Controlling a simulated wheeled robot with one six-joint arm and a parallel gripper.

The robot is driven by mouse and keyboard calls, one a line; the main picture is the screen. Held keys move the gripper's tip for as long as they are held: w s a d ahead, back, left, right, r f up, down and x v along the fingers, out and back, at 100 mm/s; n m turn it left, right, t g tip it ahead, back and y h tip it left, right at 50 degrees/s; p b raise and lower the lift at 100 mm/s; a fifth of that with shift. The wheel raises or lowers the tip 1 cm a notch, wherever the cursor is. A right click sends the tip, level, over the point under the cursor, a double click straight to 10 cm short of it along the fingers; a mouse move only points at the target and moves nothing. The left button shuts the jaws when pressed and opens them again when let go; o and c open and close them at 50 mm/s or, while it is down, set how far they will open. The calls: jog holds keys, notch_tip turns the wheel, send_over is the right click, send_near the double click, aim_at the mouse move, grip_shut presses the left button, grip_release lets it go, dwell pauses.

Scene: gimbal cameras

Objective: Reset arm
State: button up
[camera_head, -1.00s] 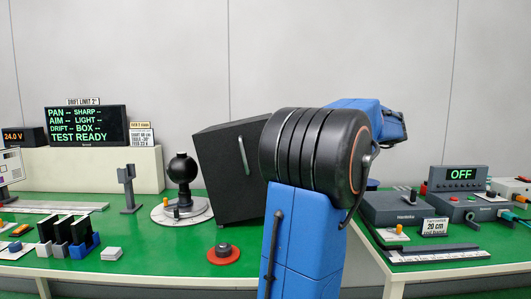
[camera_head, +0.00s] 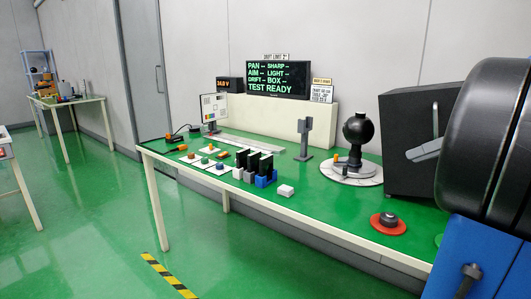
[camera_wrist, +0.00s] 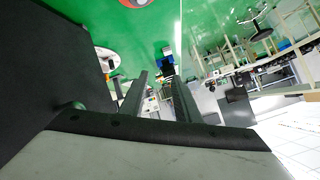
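My blue and black arm fills the right edge of the head view. My gripper (camera_wrist: 160,82) shows in the wrist view with two dark fingers apart and nothing seen between them. A black box (camera_head: 397,118) stands on the green-topped bench (camera_head: 330,205), left of my arm in the head view. A light grey piece (camera_head: 425,150) shows across its face; I cannot tell if it is the box's handle or part of my gripper. A large dark surface also fills the left of the wrist view (camera_wrist: 40,60).
The bench holds a black ball on a round stand (camera_head: 358,140), a red disc with a dark knob (camera_head: 388,223), a grey forked post (camera_head: 304,138), blue and black holders (camera_head: 264,172) and a display (camera_head: 278,79) reading TEST READY. Open green floor (camera_head: 90,215) lies to the left.

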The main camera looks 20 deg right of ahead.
jog(key=a+f+m+g+h, duration=0.1)
jog(key=a+f, duration=0.2)
jog(key=a, duration=0.2)
jog(key=a+f+g, duration=0.2)
jog(key=a+f, duration=0.1)
jog(key=a, duration=0.3)
jog(key=s+a+f+h, duration=0.3)
jog(key=s+a+f, duration=0.2)
jog(key=a+f, duration=0.2)
jog(key=s+a+f+m+h, duration=0.1)
jog(key=s+a+f+h, duration=0.2)
jog(key=f, duration=0.9)
jog(key=shift+s+a+g, duration=0.3)
jog(key=shift+s+a, duration=1.45)
jog(key=shift+a, duration=0.8)
jog(key=shift+r, duration=0.1)
